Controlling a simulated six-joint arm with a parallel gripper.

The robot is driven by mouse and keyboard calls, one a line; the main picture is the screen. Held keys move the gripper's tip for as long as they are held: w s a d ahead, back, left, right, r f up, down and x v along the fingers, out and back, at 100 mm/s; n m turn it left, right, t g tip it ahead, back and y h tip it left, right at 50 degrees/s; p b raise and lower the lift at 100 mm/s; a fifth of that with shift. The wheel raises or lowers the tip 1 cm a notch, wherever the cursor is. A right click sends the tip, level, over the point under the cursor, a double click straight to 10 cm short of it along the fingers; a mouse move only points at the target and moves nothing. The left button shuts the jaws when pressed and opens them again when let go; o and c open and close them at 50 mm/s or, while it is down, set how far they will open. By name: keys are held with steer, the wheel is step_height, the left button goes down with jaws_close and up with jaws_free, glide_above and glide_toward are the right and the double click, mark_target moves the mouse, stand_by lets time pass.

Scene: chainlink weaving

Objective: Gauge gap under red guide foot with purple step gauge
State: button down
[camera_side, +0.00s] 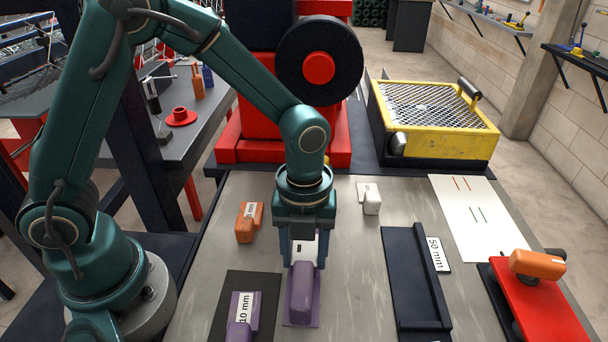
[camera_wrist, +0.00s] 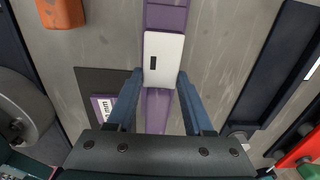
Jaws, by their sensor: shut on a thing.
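A purple step gauge (camera_side: 300,292) with a white section stands on the grey bench at the middle front. My gripper (camera_side: 305,258) points down and is shut on it. In the wrist view, the fingers of my gripper (camera_wrist: 160,74) flank the white section of the purple gauge (camera_wrist: 165,18). Whether it touches the bench is hard to tell. A red guide piece (camera_side: 540,305) with an orange block on top lies at the right front, apart from my gripper. Its foot and any gap under it are not clearly visible.
Another purple block with a 10 mm label (camera_side: 244,308) sits on a black mat (camera_side: 222,300) left of my gripper. An orange block (camera_side: 246,224) and a white block (camera_side: 371,201) stand behind. A dark channel (camera_side: 398,270) with a 50 mm label (camera_side: 437,253) lies between my gripper and the red guide.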

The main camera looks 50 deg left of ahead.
mark_target(301, 291)
steer(key=shift+w+a, duration=0.3)
steer(key=shift+w+a, duration=0.25)
steer(key=shift+w+a, duration=0.55)
steer(key=shift+a, duration=0.05)
stand_by(0.5)
steer(key=shift+w+a, duration=0.15)
steer(key=shift+w, duration=0.05)
stand_by(0.9)
steer(key=shift+s+d, duration=3.6)
steer(key=shift+r, duration=0.1)
